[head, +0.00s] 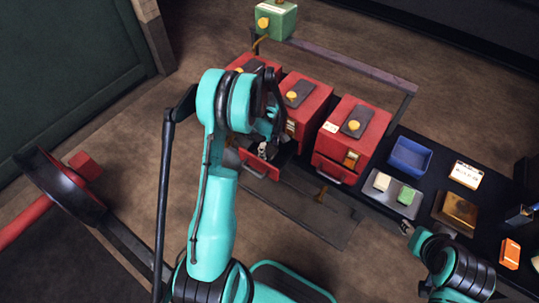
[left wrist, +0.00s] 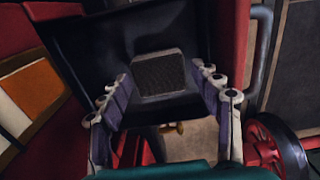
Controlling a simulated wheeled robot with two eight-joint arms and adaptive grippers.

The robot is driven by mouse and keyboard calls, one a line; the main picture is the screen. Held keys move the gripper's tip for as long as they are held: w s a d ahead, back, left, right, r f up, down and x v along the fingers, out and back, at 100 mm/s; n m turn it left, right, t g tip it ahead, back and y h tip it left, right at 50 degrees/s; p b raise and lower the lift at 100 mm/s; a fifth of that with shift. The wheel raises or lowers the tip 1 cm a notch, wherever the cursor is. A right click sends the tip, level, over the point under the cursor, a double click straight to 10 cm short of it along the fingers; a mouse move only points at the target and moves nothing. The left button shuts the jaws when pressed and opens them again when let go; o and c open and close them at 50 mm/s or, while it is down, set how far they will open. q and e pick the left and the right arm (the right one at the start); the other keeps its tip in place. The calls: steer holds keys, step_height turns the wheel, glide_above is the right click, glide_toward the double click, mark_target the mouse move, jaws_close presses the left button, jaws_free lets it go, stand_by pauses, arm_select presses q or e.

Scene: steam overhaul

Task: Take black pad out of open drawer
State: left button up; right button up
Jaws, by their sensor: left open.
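The black pad (left wrist: 160,73) is a dark, ribbed square block lying in the open drawer (left wrist: 88,62) in the left wrist view. In the head view the open drawer (head: 261,170) juts from the red cabinet (head: 309,105), and I cannot make out the pad there. My left gripper (head: 266,146) is over the drawer. Its open fingers lie on either side of the pad in the left wrist view; whether they touch it I cannot tell. My right gripper (head: 406,229) is at the lower right, near the bench edge, too small to judge.
Another red cabinet (head: 353,130) stands to the right with its drawer shut. A blue bin (head: 409,157), a grey tray (head: 379,202) with two small blocks and a brass-coloured box (head: 455,211) are on the dark bench. A green box (head: 276,20) stands behind.

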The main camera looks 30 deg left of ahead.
arm_select(q)
step_height(320, 180, down, 2)
steer(key=shift+f, duration=0.1)
steer(key=c, duration=1)
steer(key=shift+r, duration=0.25)
